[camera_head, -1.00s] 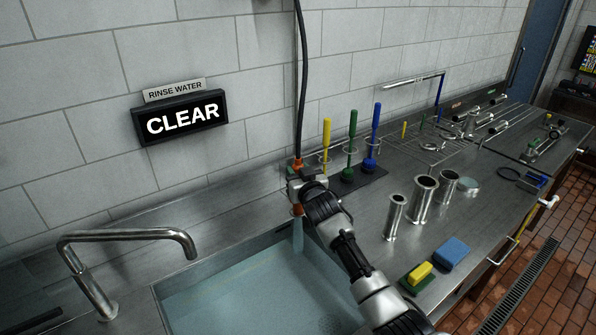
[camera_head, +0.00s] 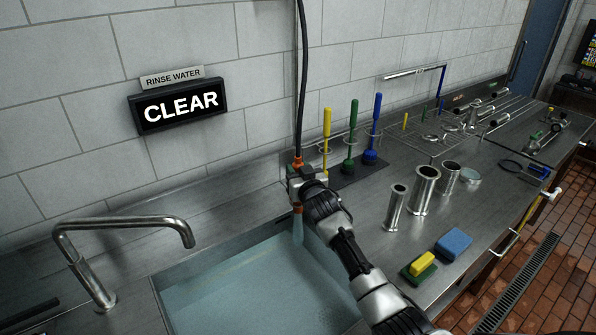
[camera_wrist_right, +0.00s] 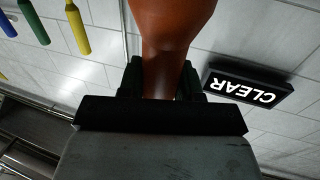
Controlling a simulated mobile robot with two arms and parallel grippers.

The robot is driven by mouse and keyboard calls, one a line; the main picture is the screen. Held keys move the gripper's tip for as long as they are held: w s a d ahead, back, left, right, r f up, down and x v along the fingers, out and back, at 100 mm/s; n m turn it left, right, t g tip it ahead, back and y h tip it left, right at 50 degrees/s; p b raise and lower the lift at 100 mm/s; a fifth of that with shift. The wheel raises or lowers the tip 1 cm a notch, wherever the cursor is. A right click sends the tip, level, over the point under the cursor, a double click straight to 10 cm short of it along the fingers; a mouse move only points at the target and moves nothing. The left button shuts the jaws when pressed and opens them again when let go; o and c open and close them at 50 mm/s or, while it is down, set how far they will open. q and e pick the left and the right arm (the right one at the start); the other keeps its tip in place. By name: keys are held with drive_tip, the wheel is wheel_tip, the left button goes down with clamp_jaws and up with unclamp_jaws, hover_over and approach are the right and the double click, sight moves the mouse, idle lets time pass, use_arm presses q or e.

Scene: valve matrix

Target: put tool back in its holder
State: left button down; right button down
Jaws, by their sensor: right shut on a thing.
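In the right wrist view, an orange-brown part (camera_wrist_right: 170,35) of the tool stands between the dark fingers. A pale blue stream or tip (camera_head: 298,230) shows below the tool's lower orange end. I cannot tell which holder belongs to the tool. My left gripper is out of view.
The sink (camera_head: 235,262) has a bent faucet (camera_head: 125,225) at left. A lit CLEAR sign (camera_head: 180,107) hangs on the wall.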

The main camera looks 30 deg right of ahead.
drive_tip(key=shift+f, duration=0.4)
drive_tip(key=c, duration=0.7)
unclamp_jaws()
drive_tip(key=s+b, duration=0.1)
drive_tip(key=s, duration=0.2)
drive_tip(key=s+a, duration=0.1)
drive_tip(key=s, duration=0.3)
drive_tip(key=s+b, duration=0.1)
drive_tip(key=s, duration=0.2)
drive_tip(key=shift+s+a+b, duration=0.15)
drive_tip(key=shift+s+b, duration=0.15)
drive_tip(key=shift+s, duration=0.1)
